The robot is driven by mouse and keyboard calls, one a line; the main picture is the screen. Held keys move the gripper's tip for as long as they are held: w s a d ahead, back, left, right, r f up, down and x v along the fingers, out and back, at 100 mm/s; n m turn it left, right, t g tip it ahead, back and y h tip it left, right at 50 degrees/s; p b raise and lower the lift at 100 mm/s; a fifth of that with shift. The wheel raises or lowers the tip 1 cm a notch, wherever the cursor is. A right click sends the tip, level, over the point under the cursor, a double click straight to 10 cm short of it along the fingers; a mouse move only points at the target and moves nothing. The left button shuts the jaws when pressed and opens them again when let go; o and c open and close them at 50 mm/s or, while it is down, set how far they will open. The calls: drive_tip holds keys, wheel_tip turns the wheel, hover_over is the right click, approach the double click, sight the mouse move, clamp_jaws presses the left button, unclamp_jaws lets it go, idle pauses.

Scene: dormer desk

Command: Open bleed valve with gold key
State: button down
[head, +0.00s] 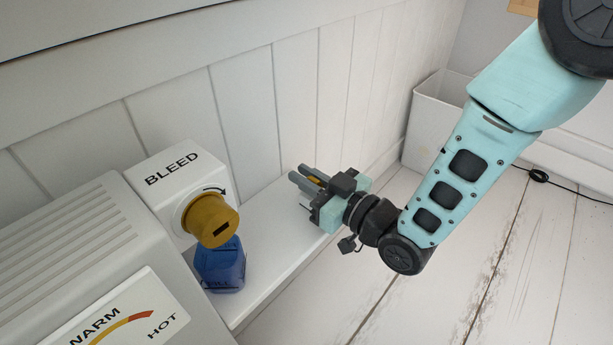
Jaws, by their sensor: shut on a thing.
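The bleed valve is a white box (165,170) marked BLEED with a gold round knob (211,219) that has a dark slot in its face. A curved arrow is printed above the knob. My gripper (303,181) is to the right of the valve, above the white ledge, with its fingers pointing left. Most of the key is hidden by the fingers. The key is well apart from the valve.
A blue container (220,267) stands on the white ledge (262,232) just below the knob. A grey heater (85,250) with a WARM-HOT dial is at the left. A white bin (432,118) and a black cable (570,190) lie beyond my arm. The ledge between valve and gripper is clear.

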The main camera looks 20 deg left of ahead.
drive_tip(key=shift+r+p, duration=0.35)
drive_tip(key=shift+r, duration=0.2)
drive_tip(key=shift+r+p, duration=1.75)
drive_tip(key=shift+r, duration=0.65)
